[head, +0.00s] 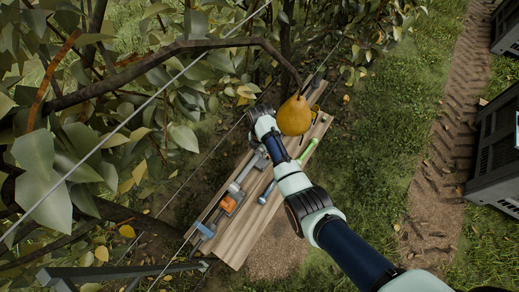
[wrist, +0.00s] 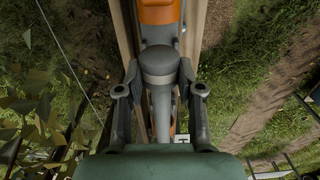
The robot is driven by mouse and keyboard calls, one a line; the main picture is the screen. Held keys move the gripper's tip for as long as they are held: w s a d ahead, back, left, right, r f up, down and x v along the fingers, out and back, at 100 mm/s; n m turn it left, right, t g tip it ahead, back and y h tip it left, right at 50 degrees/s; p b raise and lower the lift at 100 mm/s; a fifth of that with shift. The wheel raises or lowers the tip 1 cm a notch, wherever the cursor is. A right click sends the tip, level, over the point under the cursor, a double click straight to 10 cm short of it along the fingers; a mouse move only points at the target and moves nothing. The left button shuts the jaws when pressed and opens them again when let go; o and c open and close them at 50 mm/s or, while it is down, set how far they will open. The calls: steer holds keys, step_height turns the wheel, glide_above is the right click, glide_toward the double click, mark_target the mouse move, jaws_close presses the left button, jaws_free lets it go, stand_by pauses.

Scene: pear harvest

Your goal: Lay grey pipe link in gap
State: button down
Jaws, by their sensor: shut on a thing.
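My gripper shows in the wrist view (wrist: 160,88), with one dark finger on each side of a grey, round-ended piece, which I take to be the grey pipe link (wrist: 158,64). The fingers are shut on it. A narrower grey shaft runs below it between the fingers, and an orange holder (wrist: 160,12) with grey pipe is just beyond. In the head view my wrist (head: 265,125) is over the upper left part of the wooden plank, and the fingertips are hidden. A grey pipe (head: 243,173) and an orange block (head: 228,204) lie along the plank. The gap cannot be made out.
The wooden plank (head: 238,248) runs diagonally. A blue rod (head: 267,192), a green tool (head: 307,151) and a blue block (head: 205,230) are on it. A large yellow pear (head: 294,116) is close to my wrist. Branches crowd the left; grey crates (head: 496,150) stand far right.

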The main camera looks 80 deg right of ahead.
step_height(320, 180, down, 4)
steer(key=b, duration=0.4)
steer(key=shift+f, duration=0.15)
steer(key=shift+f+b, duration=0.35)
steer(key=shift+f, duration=0.4)
steer(key=shift+f, duration=0.1)
steer(key=shift+f, duration=0.5)
steer(key=shift+f+b, duration=0.3)
steer(key=shift+b, duration=0.05)
steer(key=c, duration=0.7)
jaws_free()
steer(key=shift+o, duration=0.2)
step_height(320, 180, up, 12)
